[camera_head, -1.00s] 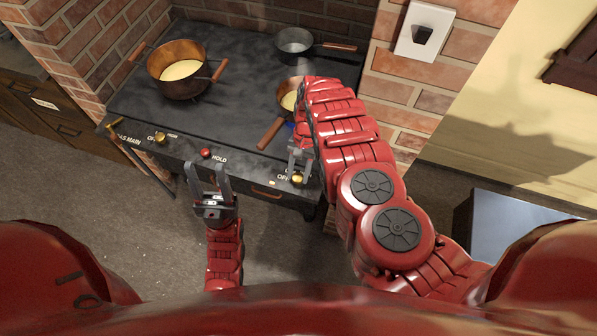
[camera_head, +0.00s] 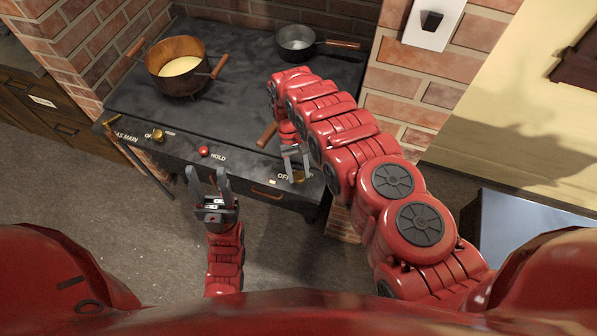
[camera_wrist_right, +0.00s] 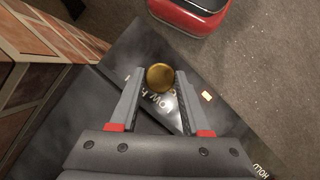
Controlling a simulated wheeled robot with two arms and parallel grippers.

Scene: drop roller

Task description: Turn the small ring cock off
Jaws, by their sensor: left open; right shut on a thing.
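The small ring cock is a round brass knob (camera_head: 299,178) at the right end of the stove's front panel, by the letters OFF. My right gripper (camera_head: 295,152) comes down over it. In the right wrist view the brass knob (camera_wrist_right: 160,77) sits between the two grey fingertips, and I am shut on it. The knob's exact turn angle is hard to read. My left gripper (camera_head: 208,175) is open and empty, in front of the panel and left of the ring cock.
The dark stove (camera_head: 235,100) carries a copper pot (camera_head: 163,72) and a grey pan (camera_head: 296,42). My right arm hides a third pan except its wooden handle (camera_head: 266,135). A red HOLD button (camera_head: 204,152), another brass knob (camera_head: 158,135) and the gas main lever (camera_head: 114,122) lie left.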

